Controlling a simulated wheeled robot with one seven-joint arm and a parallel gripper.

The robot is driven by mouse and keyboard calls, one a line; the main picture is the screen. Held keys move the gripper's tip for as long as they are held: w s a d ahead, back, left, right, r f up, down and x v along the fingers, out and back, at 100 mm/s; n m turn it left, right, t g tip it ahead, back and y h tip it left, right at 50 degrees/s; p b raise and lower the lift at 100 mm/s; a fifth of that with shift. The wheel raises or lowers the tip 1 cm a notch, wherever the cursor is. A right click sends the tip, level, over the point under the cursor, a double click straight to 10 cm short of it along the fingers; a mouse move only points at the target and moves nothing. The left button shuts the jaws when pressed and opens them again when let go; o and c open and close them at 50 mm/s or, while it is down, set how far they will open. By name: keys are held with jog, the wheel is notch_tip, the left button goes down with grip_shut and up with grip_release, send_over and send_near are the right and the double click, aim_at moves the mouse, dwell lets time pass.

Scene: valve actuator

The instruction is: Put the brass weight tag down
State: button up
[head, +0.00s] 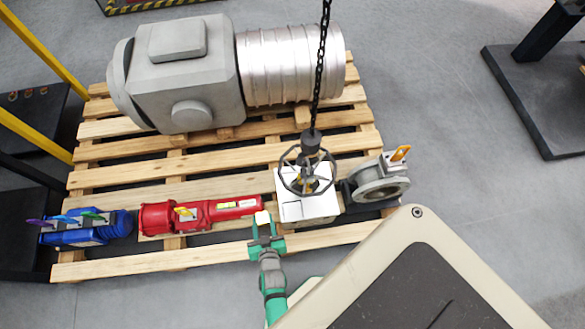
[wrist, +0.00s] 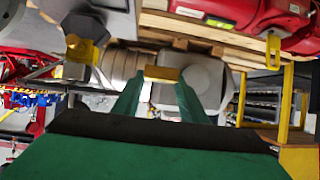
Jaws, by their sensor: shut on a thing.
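My gripper (head: 267,230) is at the front of the pallet, between the red actuator and the white box. In the wrist view, its two green fingers (wrist: 160,92) are shut on a small flat brass weight tag (wrist: 162,74) at their tips. In the head view a small pale yellowish piece (head: 262,217) shows at the fingertips. Whether the tag touches anything below cannot be told.
A wooden pallet (head: 95,271) carries a grey motor (head: 190,75), a red actuator (head: 235,208), a blue actuator (head: 80,235), a white box (head: 305,208) and a grey valve (head: 380,181).

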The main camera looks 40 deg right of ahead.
jog(key=s+f, duration=0.1)
jog(key=s, duration=0.1)
send_over(293, 215)
jog(key=shift+m+h, duration=0.3)
jog(key=shift+m, duration=0.1)
notch_tip(293, 215, down, 10)
jog(key=shift+w+a+r, duration=0.1)
jog(key=shift+f, duration=0.3)
jog(key=shift+d+f, duration=0.2)
jog(key=shift+f, duration=1.3)
jog(key=o, duration=1.1)
jog(key=shift+f, duration=0.15)
